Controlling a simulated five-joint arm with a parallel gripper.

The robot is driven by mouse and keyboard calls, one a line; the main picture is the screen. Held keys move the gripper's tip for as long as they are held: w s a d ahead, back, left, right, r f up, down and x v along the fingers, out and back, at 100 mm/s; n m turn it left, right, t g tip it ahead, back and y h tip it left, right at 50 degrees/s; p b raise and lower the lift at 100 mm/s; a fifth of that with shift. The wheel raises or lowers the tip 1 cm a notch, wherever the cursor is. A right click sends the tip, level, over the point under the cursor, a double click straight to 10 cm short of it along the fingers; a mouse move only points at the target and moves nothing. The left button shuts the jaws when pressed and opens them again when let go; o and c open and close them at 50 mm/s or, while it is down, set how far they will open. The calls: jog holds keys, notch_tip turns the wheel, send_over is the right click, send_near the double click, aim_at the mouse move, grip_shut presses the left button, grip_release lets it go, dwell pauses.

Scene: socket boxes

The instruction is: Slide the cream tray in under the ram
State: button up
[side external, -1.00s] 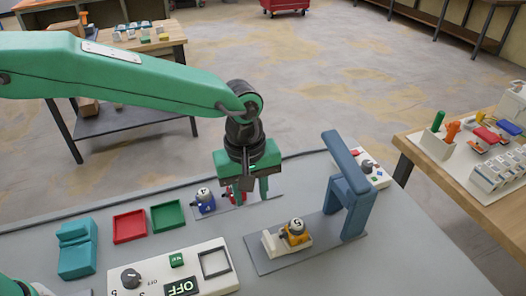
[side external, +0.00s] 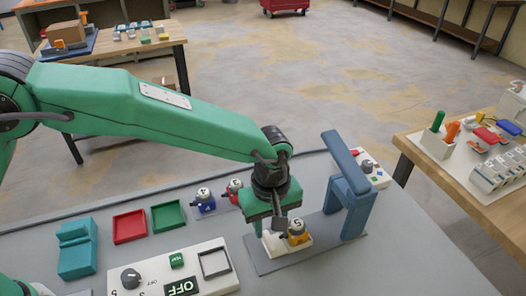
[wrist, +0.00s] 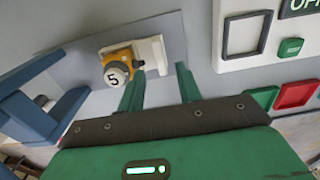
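The cream tray (side external: 273,247) lies on a grey plate (side external: 264,266). It carries an orange piece with a white ball marked 5 (side external: 297,227). The blue ram frame (side external: 352,190) stands at the plate's right end, apart from the tray. In the wrist view the tray (wrist: 156,47) is just beyond my fingertips, and the ram (wrist: 28,110) is at the left. My gripper (side external: 270,228) is over the tray's left end, its fingers partly hidden by the tray and its own body. In the wrist view my gripper (wrist: 160,78) has its two fingers apart with nothing between them. Contact with the tray is unclear.
Blue and red pieces with numbered balls (side external: 205,199) stand behind my gripper. A control panel (side external: 211,284) with an OFF display is front left, with red (side external: 129,241) and green (side external: 153,229) frames behind it. The plate is clear between tray and ram.

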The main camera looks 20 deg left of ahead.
aim_at(269, 239)
jog(key=shift+f, duration=2.3)
grip_shut()
